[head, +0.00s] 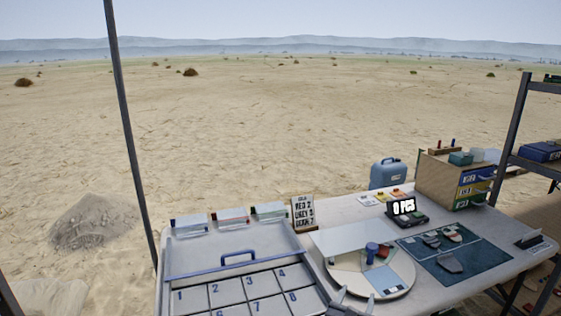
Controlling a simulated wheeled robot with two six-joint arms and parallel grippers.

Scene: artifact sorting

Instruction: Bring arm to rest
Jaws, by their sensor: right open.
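My right gripper (354,303) shows only in part at the bottom edge of the head view. Its two fingertips stand apart over the near edge of the round turntable board (403,285), with nothing seen between them. The rest of that arm is below the frame. My left gripper is not in view. On the turntable stand a blue cylinder (371,253) and small red and green pieces.
A numbered tray (222,293) with a blue handle lies left. A dark teal mat (470,262) with several grey pieces lies right, near a lit display (403,207). A sign card (304,213), drawer box (456,181) and blue jug (388,173) stand farther back. A shelf rack (516,118) stands far right.

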